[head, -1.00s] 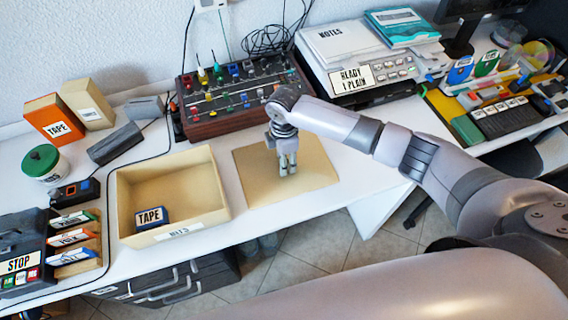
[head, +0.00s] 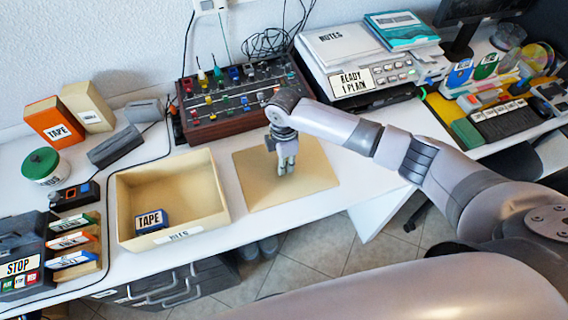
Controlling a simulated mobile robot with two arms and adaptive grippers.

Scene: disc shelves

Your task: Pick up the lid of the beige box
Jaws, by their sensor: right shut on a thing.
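The open beige box (head: 209,191) stands on the white desk left of centre, with a blue and white piece marked TAPE (head: 151,220) inside. Its flat beige lid (head: 314,178) lies apart from it, just to the right, close to the desk's front edge. My right gripper (head: 286,170) points down over the middle of the lid, its fingers closed at the lid's top. They hide the part they hold. My left gripper is not in view.
A mixer with coloured knobs (head: 215,116) stands behind the lid. A white machine (head: 370,65) is at back right. Boxes (head: 54,119), a green-topped jar (head: 41,162) and a cassette rack (head: 90,262) crowd the left. Bare desk lies right of the lid.

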